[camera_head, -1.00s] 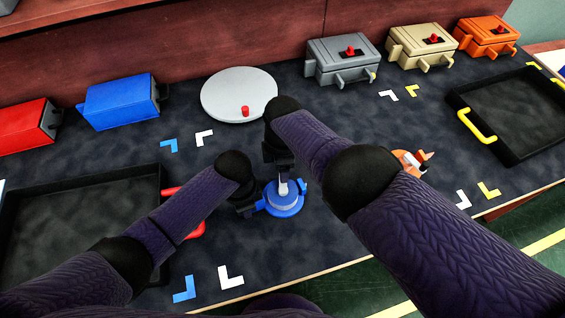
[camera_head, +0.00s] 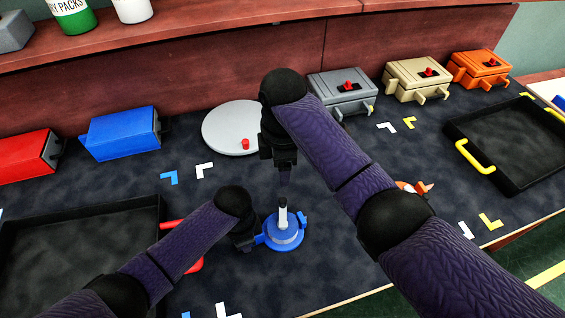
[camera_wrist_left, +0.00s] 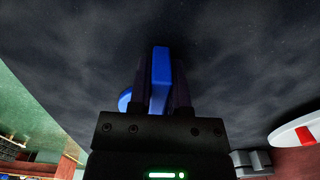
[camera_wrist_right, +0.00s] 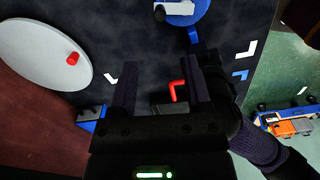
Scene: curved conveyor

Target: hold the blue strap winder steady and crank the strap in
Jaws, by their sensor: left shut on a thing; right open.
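The blue strap winder (camera_head: 279,240) sits on the dark table in the middle of the head view, with a pale upright crank post (camera_head: 283,217) on top. My left gripper (camera_head: 257,241) is beside it and shut on its blue tab (camera_wrist_left: 160,80), which shows between the fingers in the left wrist view. My right gripper (camera_head: 283,180) is above the winder, open and empty. In the right wrist view the winder (camera_wrist_right: 207,14) is at the top edge, beyond the open fingers (camera_wrist_right: 155,78). I cannot make out the strap.
A black tray with red handle (camera_head: 195,262) is at left, another with yellow handle (camera_head: 476,156) at right. A grey disc (camera_head: 228,128) with red knob lies behind. Blue (camera_head: 122,133), red, grey, tan and orange boxes line the back. An orange-white item (camera_head: 424,187) is partly hidden by my right arm.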

